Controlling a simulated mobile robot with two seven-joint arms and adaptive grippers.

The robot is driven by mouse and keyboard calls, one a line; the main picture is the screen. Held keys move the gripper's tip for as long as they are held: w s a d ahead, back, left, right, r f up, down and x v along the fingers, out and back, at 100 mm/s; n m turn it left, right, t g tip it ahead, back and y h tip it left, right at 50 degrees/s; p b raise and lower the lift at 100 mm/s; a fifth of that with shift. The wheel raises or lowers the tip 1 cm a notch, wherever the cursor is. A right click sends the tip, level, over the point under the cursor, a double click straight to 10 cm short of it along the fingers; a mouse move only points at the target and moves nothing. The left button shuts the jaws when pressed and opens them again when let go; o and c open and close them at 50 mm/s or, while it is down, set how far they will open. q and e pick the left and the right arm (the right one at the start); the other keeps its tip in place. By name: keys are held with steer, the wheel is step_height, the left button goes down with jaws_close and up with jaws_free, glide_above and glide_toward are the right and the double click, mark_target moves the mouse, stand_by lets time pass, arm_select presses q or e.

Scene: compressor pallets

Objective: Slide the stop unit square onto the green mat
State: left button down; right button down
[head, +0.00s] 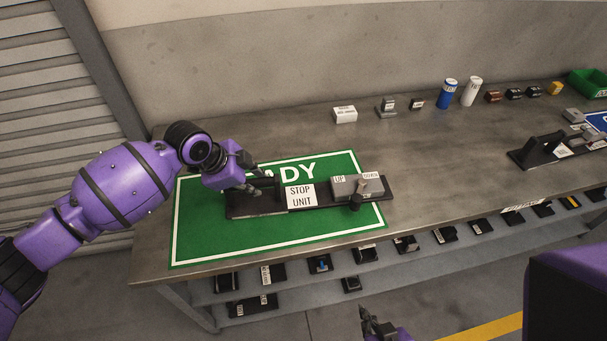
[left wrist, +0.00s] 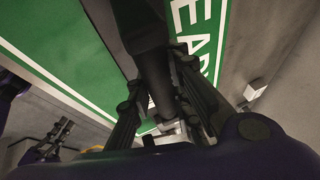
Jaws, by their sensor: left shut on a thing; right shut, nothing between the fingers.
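The stop unit (head: 301,196) is a long black base with a white label and a grey switch block marked up and down at its right end. It lies on the green mat (head: 300,232), slightly tilted to the mat's borders, with its right end at or just over the mat's right edge. My left gripper (head: 262,190) is shut on a dark upright part at the unit's left end. The left wrist view shows the fingers (left wrist: 165,100) around this dark part. My right gripper (head: 378,325) is shut and empty, low in front of the table.
A second black unit (head: 550,147) stands at the right beside a blue mat (head: 598,121). A white box (head: 345,114), a blue can (head: 448,92), a white can (head: 471,91) and a green bin (head: 588,82) stand at the back. A lower shelf (head: 420,245) holds several small parts.

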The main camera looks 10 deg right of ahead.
arm_select(q)
steer(key=a, duration=0.4)
steer(key=shift+s+a+f, duration=0.1)
steer(key=shift+a+f, duration=0.15)
steer(key=shift+a, duration=0.1)
steer(key=a, duration=0.5)
steer(key=shift+a, duration=0.35)
steer(key=shift+s+f, duration=0.1)
steer(key=c, duration=1.6)
jaws_free()
steer(key=shift+o, duration=0.4)
steer(key=shift+d, duration=0.1)
steer(key=shift+r, duration=0.25)
